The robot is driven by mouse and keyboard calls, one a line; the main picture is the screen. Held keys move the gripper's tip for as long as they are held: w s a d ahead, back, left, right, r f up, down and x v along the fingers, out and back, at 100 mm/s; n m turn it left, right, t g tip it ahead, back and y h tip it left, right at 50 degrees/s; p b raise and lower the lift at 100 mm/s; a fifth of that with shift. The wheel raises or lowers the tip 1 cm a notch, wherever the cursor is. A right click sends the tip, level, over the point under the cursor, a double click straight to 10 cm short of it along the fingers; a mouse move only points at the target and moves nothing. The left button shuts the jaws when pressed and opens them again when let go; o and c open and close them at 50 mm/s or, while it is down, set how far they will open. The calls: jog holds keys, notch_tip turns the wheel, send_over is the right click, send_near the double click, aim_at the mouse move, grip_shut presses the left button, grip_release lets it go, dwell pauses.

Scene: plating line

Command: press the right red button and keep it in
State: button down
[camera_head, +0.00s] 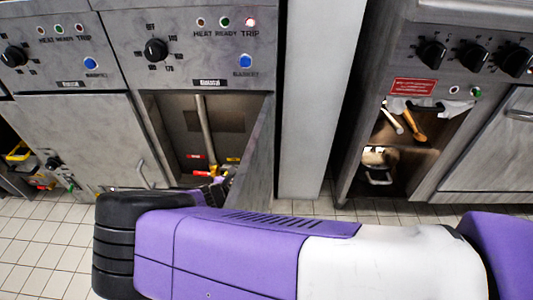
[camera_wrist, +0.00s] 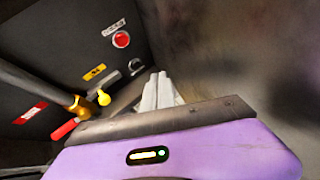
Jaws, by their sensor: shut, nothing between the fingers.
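A round red button (camera_wrist: 121,39) with a pale rim sits on the dark panel inside the open cabinet, below a white label (camera_wrist: 114,27). It is the only red button I can make out in the wrist view. My gripper (camera_wrist: 160,82) is shut and empty, its pale fingers pointing into the cabinet. In the wrist view the fingertips are below and right of the button, with a visible gap; I see no contact. In the head view the open door and my arm hide the button and fingertips.
A pipe with a yellow knob (camera_wrist: 103,97) and red handle (camera_wrist: 65,128) stands left of the fingers. A dark round knob (camera_wrist: 135,66) is close to them. The open cabinet door (camera_head: 257,155) is on the right.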

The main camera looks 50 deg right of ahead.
jog(key=shift+s, duration=0.1)
jog(key=shift+d, duration=0.1)
jog(key=w+d+b, duration=0.4)
jog(key=w+d, duration=0.1)
jog(key=d, duration=0.1)
jog(key=shift+w+d, duration=0.25)
jog(key=shift+d, duration=0.15)
dwell(0.3)
jog(key=shift+d, duration=0.1)
dwell(1.8)
jog(key=shift+w+d, duration=0.25)
jog(key=shift+w+d, duration=0.25)
jog(key=shift+d, duration=0.1)
dwell(1.7)
